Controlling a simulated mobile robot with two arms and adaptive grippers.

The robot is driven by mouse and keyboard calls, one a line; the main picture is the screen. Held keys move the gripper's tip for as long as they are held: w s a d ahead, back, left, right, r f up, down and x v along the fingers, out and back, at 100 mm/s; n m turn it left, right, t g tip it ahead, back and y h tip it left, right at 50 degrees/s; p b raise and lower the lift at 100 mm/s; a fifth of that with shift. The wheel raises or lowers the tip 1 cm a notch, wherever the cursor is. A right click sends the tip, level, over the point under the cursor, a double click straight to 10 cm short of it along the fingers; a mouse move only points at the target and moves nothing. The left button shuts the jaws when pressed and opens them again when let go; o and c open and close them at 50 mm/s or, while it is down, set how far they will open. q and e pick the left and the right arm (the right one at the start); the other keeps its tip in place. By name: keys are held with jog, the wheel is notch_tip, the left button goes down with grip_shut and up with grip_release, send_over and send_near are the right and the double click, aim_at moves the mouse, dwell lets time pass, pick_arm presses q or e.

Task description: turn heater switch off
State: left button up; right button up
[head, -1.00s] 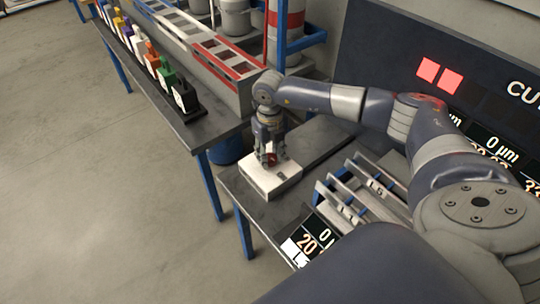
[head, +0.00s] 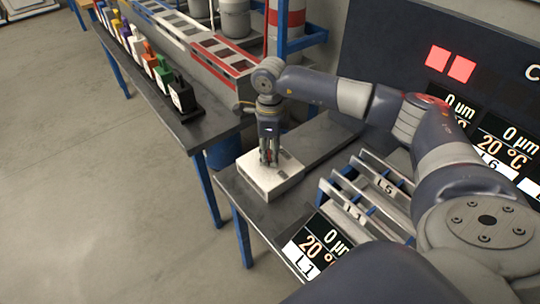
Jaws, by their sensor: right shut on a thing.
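A white box (head: 284,178), the heater unit with the switch, sits on the near dark table. My right gripper (head: 268,160) points straight down onto its top, with its fingers closed together. The fingers are around the small switch on the box's top, which is mostly hidden by them; a small bit of red shows between the fingers. My left gripper is not in view.
A metal rack with slanted bars (head: 372,190) stands right of the box, near lit displays (head: 318,245). A dark panel (head: 400,50) with two red lights rises behind. Colored bottles (head: 152,62) line another table at left.

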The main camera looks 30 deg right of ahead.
jog(key=n+b, duration=0.1)
jog(key=n, duration=0.2)
jog(key=shift+b, duration=0.35)
jog(key=shift+n+b, duration=0.45)
jog(key=shift+n, duration=0.95)
jog(key=o, duration=1.1)
jog(key=shift+c, duration=0.2)
jog(key=shift+r, duration=0.25)
notch_tip(320, 180, up, 12)
jog(key=shift+f, duration=0.2)
